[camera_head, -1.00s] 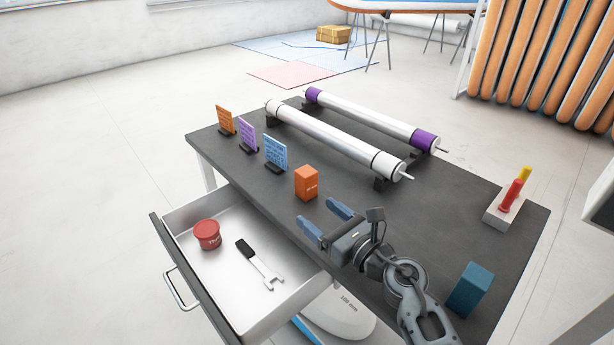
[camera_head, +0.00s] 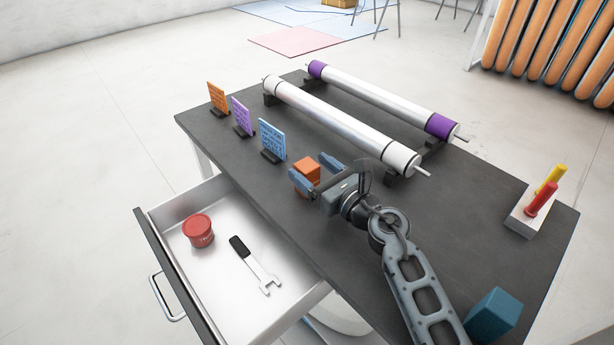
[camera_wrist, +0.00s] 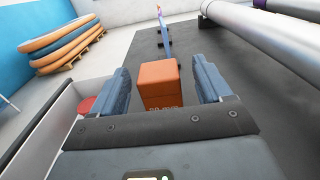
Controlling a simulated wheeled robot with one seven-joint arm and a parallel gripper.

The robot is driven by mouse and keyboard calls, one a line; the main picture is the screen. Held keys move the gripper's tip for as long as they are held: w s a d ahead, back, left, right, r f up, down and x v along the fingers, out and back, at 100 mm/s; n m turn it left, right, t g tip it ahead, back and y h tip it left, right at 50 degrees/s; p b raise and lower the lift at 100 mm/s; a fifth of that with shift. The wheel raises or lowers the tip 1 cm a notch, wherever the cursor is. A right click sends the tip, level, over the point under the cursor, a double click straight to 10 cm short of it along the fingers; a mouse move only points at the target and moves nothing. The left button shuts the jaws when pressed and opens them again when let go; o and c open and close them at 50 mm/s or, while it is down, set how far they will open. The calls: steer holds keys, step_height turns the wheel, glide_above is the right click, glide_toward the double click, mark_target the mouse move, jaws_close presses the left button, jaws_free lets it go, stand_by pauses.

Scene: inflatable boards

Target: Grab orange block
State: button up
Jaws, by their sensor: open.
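The orange block (camera_head: 306,168) stands upright on the dark tabletop (camera_head: 330,240), near the edge above the open drawer. My gripper (camera_head: 318,172) is open, with its blue-grey fingers at either side of the block in the head view. In the wrist view the orange block (camera_wrist: 158,85) stands between the two fingertips of my gripper (camera_wrist: 162,78), with a visible gap to the right finger and a smaller one to the left. The lower part of the block is partly hidden by a finger in the head view.
An open drawer (camera_head: 165,205) holds a red tub (camera_head: 198,230) and a wrench-like tool (camera_head: 256,265). Orange, purple and blue cards (camera_head: 271,139) stand left of the block. Two long rollers (camera_head: 340,125) lie behind. A teal block (camera_head: 493,315) and a holder (camera_head: 525,222) with red and yellow sticks are right.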

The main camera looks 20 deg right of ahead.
mark_target(302, 161)
steer(key=x, duration=0.4)
steer(key=shift+a, duration=0.1)
steer(key=shift+r, duration=0.1)
steer(key=shift+c, duration=0.3)
steer(key=c, duration=1)
steer(key=shift+c, duration=0.4)
